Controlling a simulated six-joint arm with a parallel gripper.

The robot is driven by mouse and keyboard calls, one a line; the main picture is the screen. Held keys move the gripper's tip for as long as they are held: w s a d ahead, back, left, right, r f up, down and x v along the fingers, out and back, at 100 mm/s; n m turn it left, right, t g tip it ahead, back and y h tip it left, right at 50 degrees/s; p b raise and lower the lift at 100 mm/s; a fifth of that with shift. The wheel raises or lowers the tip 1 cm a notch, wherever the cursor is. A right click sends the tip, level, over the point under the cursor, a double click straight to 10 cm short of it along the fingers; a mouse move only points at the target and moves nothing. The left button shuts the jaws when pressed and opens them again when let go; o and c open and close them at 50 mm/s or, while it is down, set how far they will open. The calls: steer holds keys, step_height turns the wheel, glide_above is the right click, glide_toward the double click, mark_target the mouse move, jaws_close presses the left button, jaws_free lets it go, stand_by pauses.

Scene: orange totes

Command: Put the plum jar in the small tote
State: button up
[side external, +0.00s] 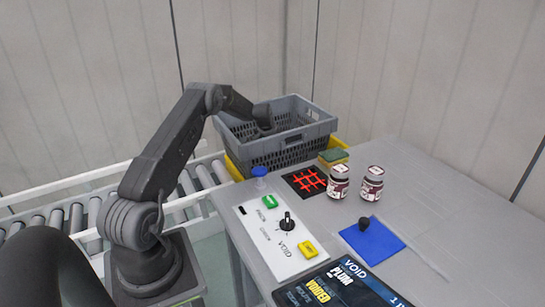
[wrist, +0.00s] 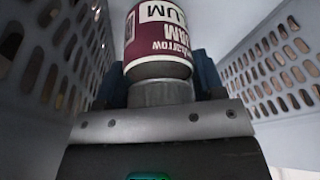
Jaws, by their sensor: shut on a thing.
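A jar with a maroon and white label reading PLUM (wrist: 160,38) is held between the fingers of my gripper (wrist: 161,72) in the wrist view. The fingers show as blue-grey shapes on both sides of it. In the side view my gripper (side external: 264,128) reaches down into the grey slotted tote (side external: 290,150). The held jar is hidden there by the gripper and the tote wall. Slotted tote walls rise on both sides of the jar in the wrist view. I cannot tell whether the jar touches the tote floor.
A yellow tote (side external: 234,169) shows under the grey one. Two maroon-labelled jars (side external: 338,183) (side external: 371,184) stand on the table near a sponge (side external: 333,156), a red-grid pad (side external: 305,181) and a blue mat (side external: 372,242). A switch panel (side external: 272,238) lies in front; a roller conveyor (side external: 186,184) is left.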

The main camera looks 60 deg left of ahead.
steer(key=shift+f, duration=1.7)
steer(key=o, duration=1.2)
steer(key=shift+f, duration=0.2)
steer(key=shift+c, duration=0.2)
steer(key=shift+r, duration=0.1)
steer(key=v, duration=0.3)
steer(key=w+v, duration=0.1)
steer(key=v, duration=0.6)
steer(key=shift+w+a+r, duration=0.2)
steer(key=shift+a+r, duration=0.05)
steer(key=shift+r, duration=0.9)
